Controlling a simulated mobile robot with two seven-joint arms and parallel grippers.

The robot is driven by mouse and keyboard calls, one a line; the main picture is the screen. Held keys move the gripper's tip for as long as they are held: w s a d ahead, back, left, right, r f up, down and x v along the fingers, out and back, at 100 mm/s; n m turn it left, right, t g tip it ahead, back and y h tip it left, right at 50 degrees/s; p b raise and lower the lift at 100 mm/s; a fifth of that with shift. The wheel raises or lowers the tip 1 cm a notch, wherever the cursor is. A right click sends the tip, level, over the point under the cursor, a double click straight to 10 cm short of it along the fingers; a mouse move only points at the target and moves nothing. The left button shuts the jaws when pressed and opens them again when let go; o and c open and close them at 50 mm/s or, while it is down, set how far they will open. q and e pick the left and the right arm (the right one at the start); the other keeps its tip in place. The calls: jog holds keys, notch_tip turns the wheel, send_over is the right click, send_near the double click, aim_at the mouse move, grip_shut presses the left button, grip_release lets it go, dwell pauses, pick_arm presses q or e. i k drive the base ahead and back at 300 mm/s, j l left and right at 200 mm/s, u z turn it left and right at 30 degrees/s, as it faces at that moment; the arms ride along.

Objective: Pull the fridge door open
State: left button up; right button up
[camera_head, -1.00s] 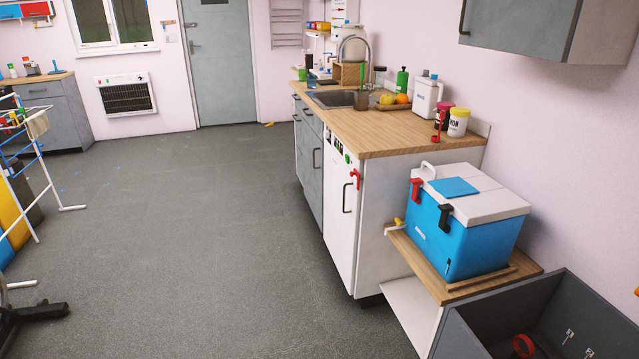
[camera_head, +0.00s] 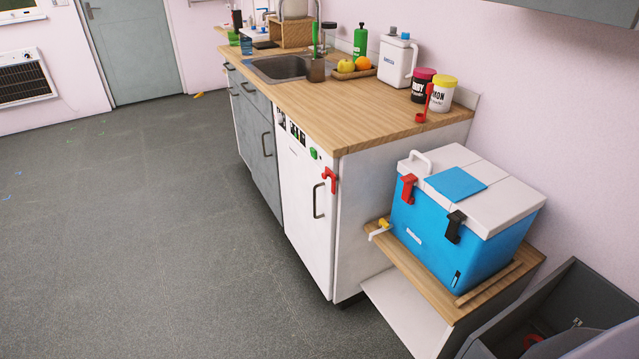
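A white door panel (camera_head: 305,205), which looks like the fridge door, is shut in the front of the counter at its near end. It has a dark vertical handle (camera_head: 318,201) near its right edge. A red hook-like latch (camera_head: 329,180) sits at the upper right corner of the door, and a small green piece (camera_head: 313,154) is above it. Neither of my grippers shows in this view.
A blue and white cool box (camera_head: 462,222) stands on a low wooden shelf (camera_head: 405,262) right of the counter. A grey bin (camera_head: 555,315) is at the lower right. The wooden countertop (camera_head: 340,112) holds a sink, fruit and jars. Floor (camera_head: 150,230) before the door is clear.

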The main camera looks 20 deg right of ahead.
aim_at(310, 208)
jog(key=i+z, duration=0.75)
jog(key=i+j+z, duration=0.25)
jog(key=z, duration=0.15)
jog(key=i+j+z, duration=0.35)
jog(key=i, duration=0.1)
